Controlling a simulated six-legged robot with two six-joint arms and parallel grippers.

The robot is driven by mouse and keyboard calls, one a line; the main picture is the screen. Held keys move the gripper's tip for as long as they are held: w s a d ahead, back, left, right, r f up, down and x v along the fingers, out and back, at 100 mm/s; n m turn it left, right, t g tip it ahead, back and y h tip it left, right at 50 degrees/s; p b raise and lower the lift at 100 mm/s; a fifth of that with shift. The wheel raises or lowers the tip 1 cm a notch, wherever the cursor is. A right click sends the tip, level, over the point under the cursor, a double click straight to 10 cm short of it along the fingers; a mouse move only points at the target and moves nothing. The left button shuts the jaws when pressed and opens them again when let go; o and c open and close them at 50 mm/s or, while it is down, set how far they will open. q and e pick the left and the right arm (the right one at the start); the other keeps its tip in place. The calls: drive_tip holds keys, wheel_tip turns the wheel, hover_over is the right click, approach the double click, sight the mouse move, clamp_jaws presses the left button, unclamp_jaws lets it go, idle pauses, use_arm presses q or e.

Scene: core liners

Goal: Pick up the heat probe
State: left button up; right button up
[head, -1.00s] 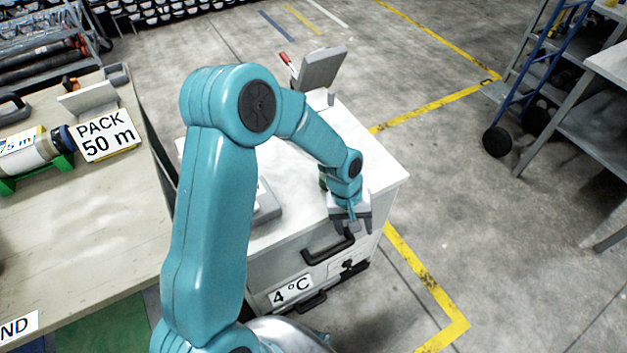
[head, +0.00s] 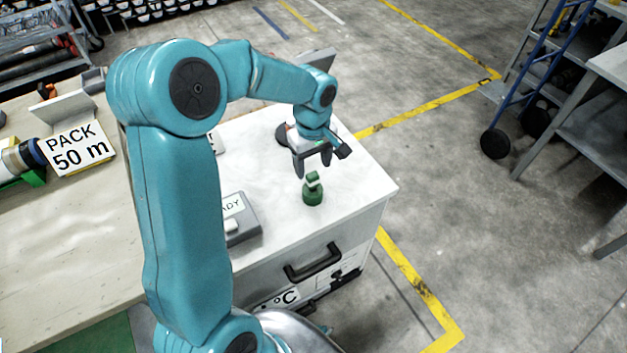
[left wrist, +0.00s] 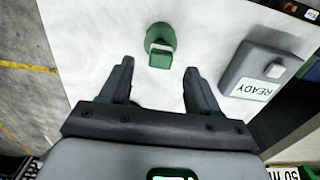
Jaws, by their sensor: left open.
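A small green object (head: 313,192) with a round base and a light band stands upright on the white cabinet top. It looks like the heat probe, but I cannot be sure. It also shows in the left wrist view (left wrist: 160,44), beyond the fingertips and roughly between their lines. My left gripper (head: 312,163) is open and empty above the cabinet, behind and above the green object in the head view. Its two fingers also show in the left wrist view (left wrist: 160,72), apart from the object. My right gripper is not in view.
A grey box marked READY (left wrist: 257,75) with a white button sits beside the green object. The white cabinet top (head: 350,185) is otherwise mostly clear, with a handle (head: 313,263) in front. A workbench with a PACK 50 m sign (head: 75,146) stands at left.

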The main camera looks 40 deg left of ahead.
sight(312, 175)
use_arm(q)
wheel_tip(312, 175, down, 6)
drive_tip(key=shift+r, duration=0.2)
drive_tip(key=shift+s+r, duration=0.1)
drive_tip(key=shift+s, duration=0.05)
drive_tip(key=c, duration=1)
